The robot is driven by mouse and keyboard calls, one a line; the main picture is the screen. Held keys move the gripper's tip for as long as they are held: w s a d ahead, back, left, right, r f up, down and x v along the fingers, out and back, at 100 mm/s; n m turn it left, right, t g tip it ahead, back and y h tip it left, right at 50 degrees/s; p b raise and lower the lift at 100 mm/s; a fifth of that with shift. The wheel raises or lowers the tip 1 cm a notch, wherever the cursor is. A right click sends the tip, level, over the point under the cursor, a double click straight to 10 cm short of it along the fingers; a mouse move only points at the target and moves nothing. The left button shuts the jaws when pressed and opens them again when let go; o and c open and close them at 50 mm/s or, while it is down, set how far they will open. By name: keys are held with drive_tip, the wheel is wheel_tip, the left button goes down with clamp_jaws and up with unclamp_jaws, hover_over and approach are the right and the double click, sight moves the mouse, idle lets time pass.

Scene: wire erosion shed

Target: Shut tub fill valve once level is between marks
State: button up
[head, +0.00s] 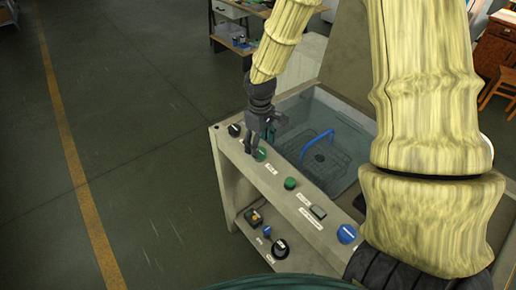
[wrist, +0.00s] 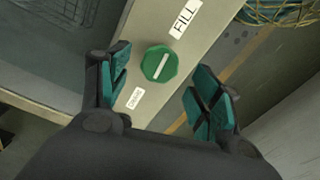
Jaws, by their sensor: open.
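A green knob (wrist: 159,64) with a white line sits on the panel beside a FILL label (wrist: 185,19). The line runs roughly along the panel. My gripper (wrist: 160,80) is open, with one finger on each side of the knob and a gap to each. In the head view my gripper (head: 257,138) is over the same green knob (head: 261,155), partly covering it. The tub (head: 358,122) is behind the panel and holds a wire basket (head: 322,160) with a blue handle (head: 318,143). I cannot make out the level marks or the water line.
The panel also carries a black knob (head: 234,130), a second green knob (head: 290,183), a grey switch (head: 318,212) and a blue knob (head: 346,233). A lower shelf holds a black dial (head: 280,248). Open floor (head: 130,130) lies to the left.

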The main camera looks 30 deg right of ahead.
drive_tip(key=shift+f, duration=1.5)
drive_tip(key=shift+c, duration=0.5)
drive_tip(key=c, duration=0.9)
